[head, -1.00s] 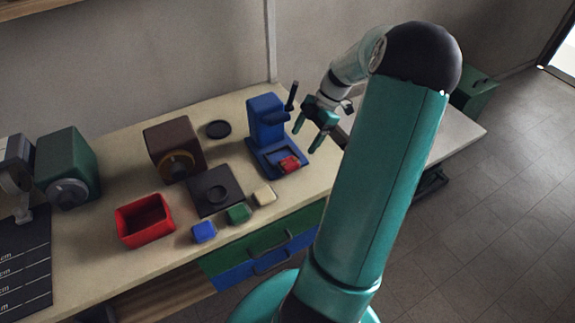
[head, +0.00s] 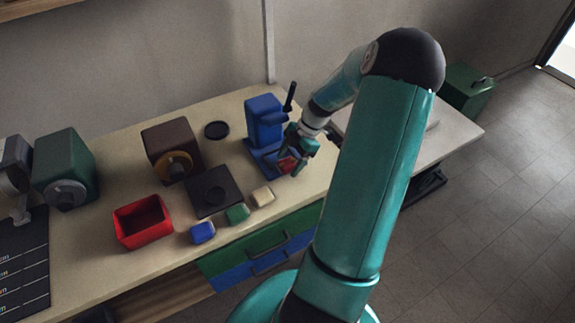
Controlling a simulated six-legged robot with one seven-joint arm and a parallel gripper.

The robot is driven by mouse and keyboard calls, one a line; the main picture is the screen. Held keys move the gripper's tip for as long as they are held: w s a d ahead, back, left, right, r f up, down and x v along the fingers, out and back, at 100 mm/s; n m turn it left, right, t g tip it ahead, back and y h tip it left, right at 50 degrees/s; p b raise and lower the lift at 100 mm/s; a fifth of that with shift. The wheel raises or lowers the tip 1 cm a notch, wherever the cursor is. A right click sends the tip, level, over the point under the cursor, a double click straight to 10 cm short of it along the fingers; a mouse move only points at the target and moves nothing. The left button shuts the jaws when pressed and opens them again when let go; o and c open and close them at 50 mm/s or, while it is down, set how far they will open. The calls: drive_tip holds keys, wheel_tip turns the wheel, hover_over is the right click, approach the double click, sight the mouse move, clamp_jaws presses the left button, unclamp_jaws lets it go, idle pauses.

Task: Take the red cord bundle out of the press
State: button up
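The blue press (head: 263,117) stands near the right end of the wooden table, with its dark lever raised at its right side. The red cord bundle (head: 285,164) lies on the press's low base, partly hidden by my gripper. My gripper (head: 287,167) is down at the bundle, with its teal fingers on or around it. The view is too small to tell whether the fingers are closed on the bundle.
A red open box (head: 142,222) stands at the front left. Blue (head: 203,232), green (head: 238,213) and cream (head: 262,196) blocks lie along the front edge, near a dark square plate (head: 214,192). A brown machine (head: 172,150) stands left of the press.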

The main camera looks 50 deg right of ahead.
drive_tip(key=c, duration=0.8)
